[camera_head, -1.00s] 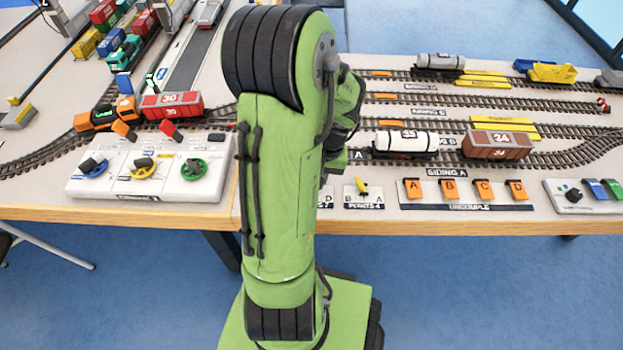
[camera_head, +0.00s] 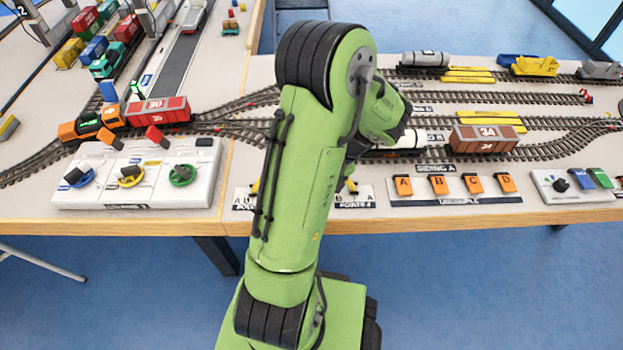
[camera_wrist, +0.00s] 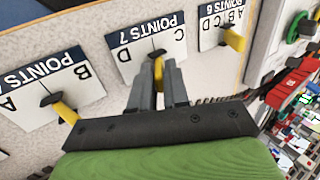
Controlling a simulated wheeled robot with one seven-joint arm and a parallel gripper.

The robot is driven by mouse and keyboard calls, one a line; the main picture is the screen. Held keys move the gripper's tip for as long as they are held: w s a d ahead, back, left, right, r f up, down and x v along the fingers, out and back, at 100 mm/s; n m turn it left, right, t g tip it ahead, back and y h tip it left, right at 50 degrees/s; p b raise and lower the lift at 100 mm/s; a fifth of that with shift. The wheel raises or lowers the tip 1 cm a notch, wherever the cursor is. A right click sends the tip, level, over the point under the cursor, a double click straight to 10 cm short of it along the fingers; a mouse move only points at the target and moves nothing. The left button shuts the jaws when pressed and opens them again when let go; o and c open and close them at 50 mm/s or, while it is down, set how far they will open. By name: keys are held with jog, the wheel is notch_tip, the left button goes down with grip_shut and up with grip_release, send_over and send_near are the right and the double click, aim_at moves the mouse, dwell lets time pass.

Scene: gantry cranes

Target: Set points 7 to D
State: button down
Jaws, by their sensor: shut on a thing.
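In the wrist view the Points 7 plate (camera_wrist: 172,42) is upside down, with the letters C and D on either side of its lever. My gripper (camera_wrist: 159,74) is shut on the yellow lever (camera_wrist: 158,66) of Points 7. The lever's base is between the letters; I cannot tell which one it favours. In the head view my arm hides the gripper and the Points 7 plate.
The yellow Points 4 lever (camera_wrist: 66,113) and the Points 6 lever (camera_wrist: 234,39) stand on either side. Orange uncouple switches (camera_head: 438,184) are right of my arm. A white panel with knobs (camera_head: 146,192) is at left. Wagons (camera_head: 484,139) stand on the tracks behind.

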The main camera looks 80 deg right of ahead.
jog(key=c, duration=1.2)
grip_release()
jog(key=p+v, duration=0.7)
jog(key=v, duration=0.8)
jog(key=shift+s+r, duration=0.25)
jog(key=shift+w, duration=0.1)
